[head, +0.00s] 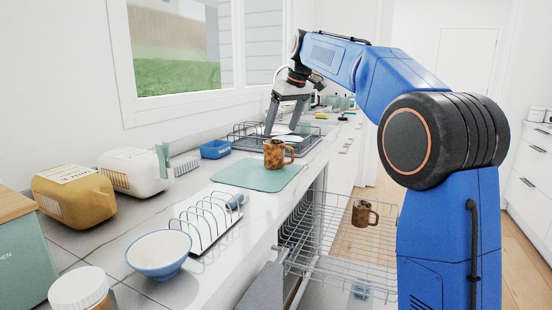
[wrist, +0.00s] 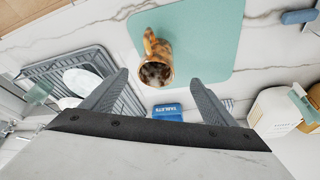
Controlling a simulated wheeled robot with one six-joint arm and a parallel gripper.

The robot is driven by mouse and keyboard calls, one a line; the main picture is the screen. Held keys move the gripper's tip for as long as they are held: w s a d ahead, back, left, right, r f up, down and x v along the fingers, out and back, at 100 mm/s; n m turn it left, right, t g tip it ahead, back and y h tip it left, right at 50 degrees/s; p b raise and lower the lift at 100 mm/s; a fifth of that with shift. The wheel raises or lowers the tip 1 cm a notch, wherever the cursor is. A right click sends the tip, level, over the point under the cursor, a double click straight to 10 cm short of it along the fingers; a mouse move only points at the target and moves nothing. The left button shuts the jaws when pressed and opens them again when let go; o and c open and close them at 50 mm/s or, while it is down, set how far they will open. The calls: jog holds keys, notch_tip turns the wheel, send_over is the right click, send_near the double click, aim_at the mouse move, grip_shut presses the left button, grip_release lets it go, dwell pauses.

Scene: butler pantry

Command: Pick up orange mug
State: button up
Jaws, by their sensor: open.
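The orange mug (head: 274,153), mottled orange and brown, stands on a green mat (head: 240,176) on the counter, its handle to the right in the head view. In the wrist view the mug (wrist: 157,68) is seen from above near the mat's edge, its dark inside showing and its handle pointing up. My gripper (head: 285,132) is open and empty, above the counter behind the mug in the head view. In the wrist view my gripper (wrist: 158,78) has its fingers spread wide, with the mug beyond them, apart from both. A second, brown mug (head: 362,213) sits in the dishwasher rack.
A dish rack (head: 262,136) with dishes stands behind the mug. A blue tablets box (head: 215,149), a white canister (head: 133,171) and a tan canister (head: 74,194) line the wall. A toast rack (head: 208,222) and blue-white bowl (head: 158,253) are in front. The dishwasher rack (head: 330,262) is pulled out.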

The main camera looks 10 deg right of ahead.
aim_at(275, 149)
jog(key=shift+d+x, duration=0.15)
jog(key=shift+x, duration=2.4)
jog(key=shift+d+x, duration=0.15)
jog(key=shift+x, duration=2.45)
jog(key=shift+w, duration=0.15)
jog(key=c, duration=1.3)
